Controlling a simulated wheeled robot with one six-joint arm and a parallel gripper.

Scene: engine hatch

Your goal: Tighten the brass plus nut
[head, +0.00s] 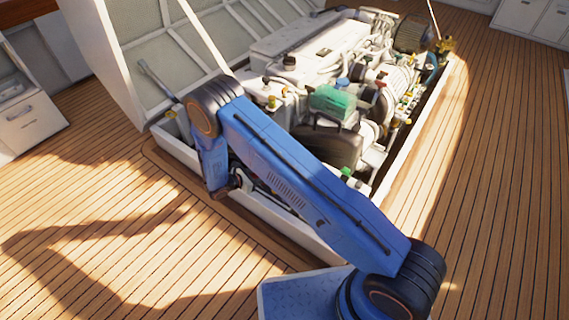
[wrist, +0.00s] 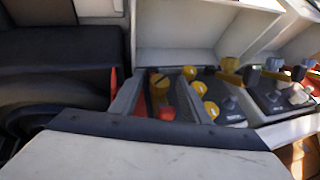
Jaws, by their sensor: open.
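In the wrist view, my gripper (wrist: 160,82) shows as two grey fingers standing apart. Between them I see a brass-yellow fitting (wrist: 157,92) with a dark mark across it. I cannot tell for sure that it is the plus nut, or whether either finger touches it. A red part (wrist: 168,112) lies just below it in the picture. Other yellow knobs (wrist: 211,110) are close to the right finger.
The engine (head: 320,45) fills the open hatch, with a green box (head: 333,101) on top. The raised hatch lid (head: 150,55) stands at the left. In the wrist view, a black rounded part (wrist: 60,70) is at the left and dark fittings (wrist: 278,90) at the right. Deck planks (head: 85,215) are clear.

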